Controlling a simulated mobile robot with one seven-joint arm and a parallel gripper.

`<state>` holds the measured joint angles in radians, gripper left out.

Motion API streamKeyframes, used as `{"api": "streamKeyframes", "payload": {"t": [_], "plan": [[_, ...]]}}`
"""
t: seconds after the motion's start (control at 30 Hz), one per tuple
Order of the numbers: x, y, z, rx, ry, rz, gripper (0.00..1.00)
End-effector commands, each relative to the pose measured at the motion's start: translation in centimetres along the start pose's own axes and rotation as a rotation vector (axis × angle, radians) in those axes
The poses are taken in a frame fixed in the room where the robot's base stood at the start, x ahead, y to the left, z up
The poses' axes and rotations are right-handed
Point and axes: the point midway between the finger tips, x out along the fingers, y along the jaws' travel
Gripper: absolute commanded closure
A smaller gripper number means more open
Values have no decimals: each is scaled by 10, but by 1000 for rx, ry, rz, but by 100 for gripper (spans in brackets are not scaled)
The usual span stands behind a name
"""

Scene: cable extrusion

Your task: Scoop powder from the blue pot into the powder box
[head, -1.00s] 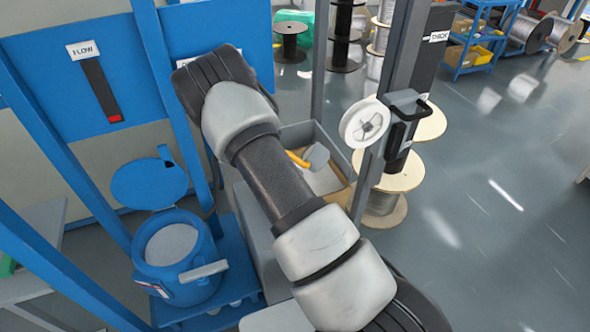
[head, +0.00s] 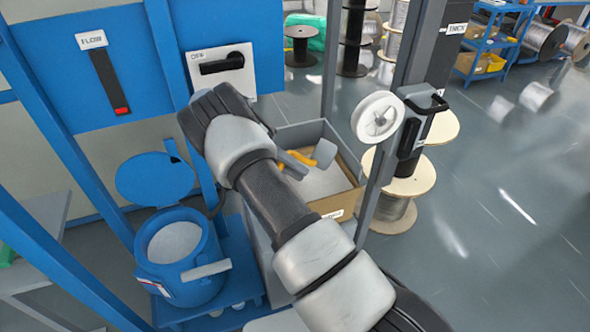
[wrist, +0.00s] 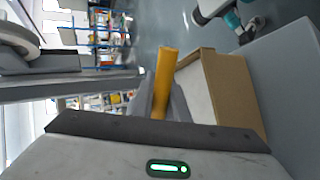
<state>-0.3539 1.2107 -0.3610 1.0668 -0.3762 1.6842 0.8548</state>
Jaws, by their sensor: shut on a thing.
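The blue pot (head: 183,270) stands at lower left in the head view. Its round lid (head: 155,180) is open and pale powder (head: 174,243) shows inside. The powder box (head: 345,198), an open cardboard box with a label on its front, stands right of the pot and holds pale powder. My gripper (head: 293,164) is at the box, partly hidden by my arm. It is shut on the scoop (head: 326,153), whose yellow part shows above the box. In the wrist view the yellow handle (wrist: 166,78) sticks out between the grey fingers (wrist: 163,103), beside the box. Whether the scoop holds powder cannot be seen.
A grey post with a white reel (head: 377,117) stands just right of the box. A blue panel with a flow slider (head: 108,82) and a black rotary switch (head: 222,66) rises behind. Wooden spools (head: 400,185) stand at right; open floor lies beyond.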

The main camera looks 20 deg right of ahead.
Motion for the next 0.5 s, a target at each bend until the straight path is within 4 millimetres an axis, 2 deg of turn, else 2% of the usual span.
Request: {"api": "streamKeyframes", "payload": {"t": [0.37,0.5], "plan": [[0,1,0,1,0,-1,100],[-4,8,0,1,-2,-59,100]]}}
